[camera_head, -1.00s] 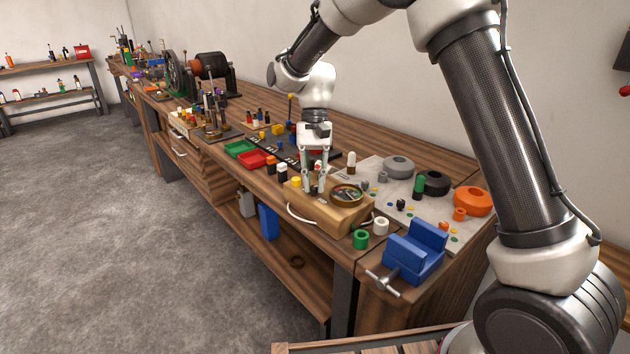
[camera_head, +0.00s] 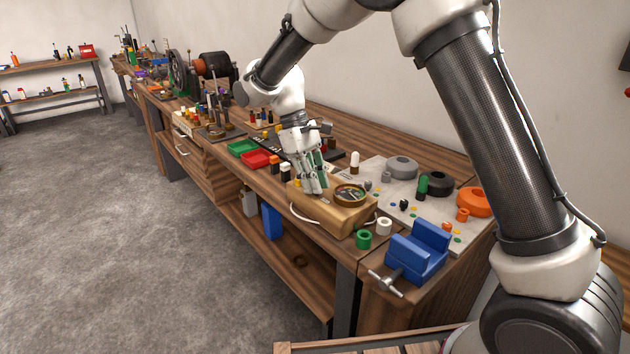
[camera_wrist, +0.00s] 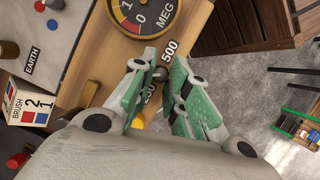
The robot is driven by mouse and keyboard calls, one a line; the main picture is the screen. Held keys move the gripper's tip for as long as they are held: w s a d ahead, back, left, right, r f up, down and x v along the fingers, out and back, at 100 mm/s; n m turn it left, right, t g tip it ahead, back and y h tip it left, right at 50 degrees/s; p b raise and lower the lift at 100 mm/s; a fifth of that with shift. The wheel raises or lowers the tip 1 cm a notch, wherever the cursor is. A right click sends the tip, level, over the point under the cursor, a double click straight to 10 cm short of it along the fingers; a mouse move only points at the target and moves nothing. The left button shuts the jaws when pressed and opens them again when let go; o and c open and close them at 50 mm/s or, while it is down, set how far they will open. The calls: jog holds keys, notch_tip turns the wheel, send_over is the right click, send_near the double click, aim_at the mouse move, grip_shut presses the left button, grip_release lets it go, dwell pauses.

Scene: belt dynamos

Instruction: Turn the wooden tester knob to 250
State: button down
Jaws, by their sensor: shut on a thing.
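The wooden tester (camera_head: 332,213) is a light wooden box near the front edge of the bench, with a round brass-rimmed dial (camera_head: 350,194) on top. My gripper (camera_head: 316,190) is down at the left part of its top, tilted. In the wrist view, my gripper (camera_wrist: 158,90) has its fingers closed around the small dark knob (camera_wrist: 158,77). The label "500" (camera_wrist: 168,51) shows beyond the knob and the label "250" (camera_wrist: 149,92) is partly covered by the fingers. The knob's pointer is mostly hidden. The dial marked MEG (camera_wrist: 145,10) is at the top.
Green ring (camera_head: 363,239) and white ring (camera_head: 384,226) stand right of the tester, with a blue vise (camera_head: 417,252) beyond. Red tray (camera_head: 256,159) and small labelled blocks lie to the left. A white cable loops at the tester's front.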

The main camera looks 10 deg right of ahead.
jog(key=n+t, duration=0.1)
jog(key=n, duration=0.1)
jog(key=n+h, duration=0.1)
jog(key=n, duration=0.2)
jog(key=shift+s+a+n+t, duration=0.1)
jog(key=shift+s+n+t, duration=0.1)
jog(key=shift+n+t, duration=0.15)
dwell(0.4)
jog(key=c, duration=1.4)
grip_release()
jog(key=v, duration=1.2)
jog(key=shift+s, duration=0.1)
